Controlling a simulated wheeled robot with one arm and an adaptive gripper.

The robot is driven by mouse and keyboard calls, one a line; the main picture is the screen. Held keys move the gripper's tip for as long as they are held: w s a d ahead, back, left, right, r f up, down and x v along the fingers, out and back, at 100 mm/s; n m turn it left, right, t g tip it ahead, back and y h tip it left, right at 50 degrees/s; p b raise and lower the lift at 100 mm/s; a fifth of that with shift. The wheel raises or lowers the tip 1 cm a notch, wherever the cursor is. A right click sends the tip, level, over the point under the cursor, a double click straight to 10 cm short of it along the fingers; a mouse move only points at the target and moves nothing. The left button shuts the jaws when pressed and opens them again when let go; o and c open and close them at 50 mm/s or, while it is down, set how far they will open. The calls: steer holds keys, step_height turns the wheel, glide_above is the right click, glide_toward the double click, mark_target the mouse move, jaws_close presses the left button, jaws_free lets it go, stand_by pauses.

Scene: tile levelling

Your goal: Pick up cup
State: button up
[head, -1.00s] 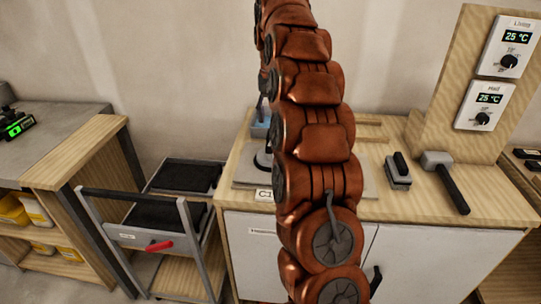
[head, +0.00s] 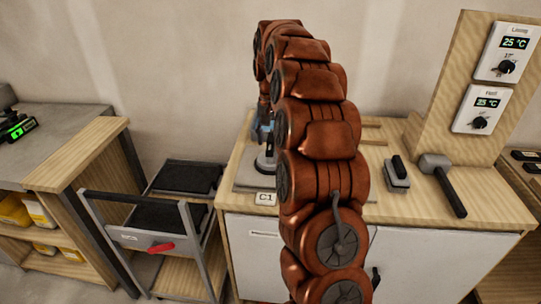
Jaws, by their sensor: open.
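My gripper (head: 264,118) hangs down from the far end of my arm, over the cup, small and partly hidden. It is open. I cannot tell whether its fingers touch the cup or are around it.
The wooden counter (head: 408,213) also holds a black-handled block (head: 397,174) and a mallet (head: 446,186) on the right. A panel (head: 445,110) with two thermostats stands behind them. A trolley (head: 166,215) with black trays and a shelf unit (head: 78,160) stand on the left.

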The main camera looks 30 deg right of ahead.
steer(key=shift+f, duration=0.6)
steer(key=shift+c, duration=0.4)
jaws_close()
